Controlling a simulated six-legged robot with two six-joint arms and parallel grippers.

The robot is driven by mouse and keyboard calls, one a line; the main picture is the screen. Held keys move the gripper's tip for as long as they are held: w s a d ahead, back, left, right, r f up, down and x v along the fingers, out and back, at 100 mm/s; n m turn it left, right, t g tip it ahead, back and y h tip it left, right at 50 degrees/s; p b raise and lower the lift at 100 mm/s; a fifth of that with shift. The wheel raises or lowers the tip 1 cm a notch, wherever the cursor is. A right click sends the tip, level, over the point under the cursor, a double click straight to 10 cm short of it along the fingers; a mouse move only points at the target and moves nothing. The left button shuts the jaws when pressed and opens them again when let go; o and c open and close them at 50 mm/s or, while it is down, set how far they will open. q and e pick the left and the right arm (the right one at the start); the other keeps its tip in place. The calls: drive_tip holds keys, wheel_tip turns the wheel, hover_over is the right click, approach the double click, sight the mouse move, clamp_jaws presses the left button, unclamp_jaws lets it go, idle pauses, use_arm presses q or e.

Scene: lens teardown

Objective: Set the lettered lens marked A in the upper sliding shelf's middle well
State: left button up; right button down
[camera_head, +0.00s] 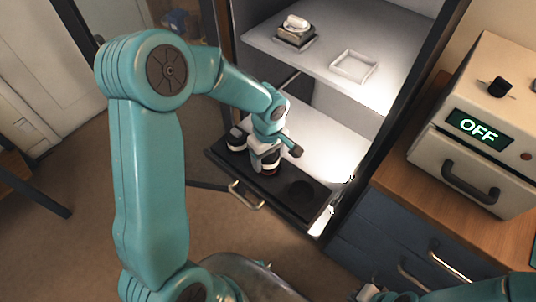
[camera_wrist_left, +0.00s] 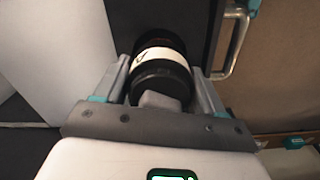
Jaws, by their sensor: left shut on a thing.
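The lens marked A (camera_wrist_left: 163,57), black with a white band, is between the fingers of my left gripper (camera_wrist_left: 162,80), which is shut on it. In the head view my left gripper (camera_head: 267,156) is low over the dark sliding shelf (camera_head: 222,158), which is pulled out. The held lens (camera_head: 271,168) is at the shelf's middle well; its base is partly hidden, so I cannot tell whether it is fully seated. Another dark lens with a light band (camera_head: 237,139) stands in the left well. The right well (camera_head: 301,190) is empty. My right gripper is not clearly visible.
A white shelf above holds a small boxed item (camera_head: 296,31) and an empty square frame (camera_head: 354,66). The sliding shelf has a metal handle (camera_head: 246,196). At right, a beige device (camera_head: 488,120) reading OFF stands on a wooden top above blue drawers (camera_head: 375,232).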

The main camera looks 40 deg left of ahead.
use_arm(q)
drive_tip(key=shift+b, duration=0.35)
idle(0.5)
drive_tip(key=shift+f+b, duration=1.3)
drive_tip(key=shift+b, duration=0.25)
drive_tip(key=o, duration=1.1)
drive_tip(key=shift+o, duration=0.2)
drive_tip(key=shift+r+p, duration=2.9)
drive_tip(key=shift+r, duration=1.65)
drive_tip(key=shift+s+f, duration=0.1)
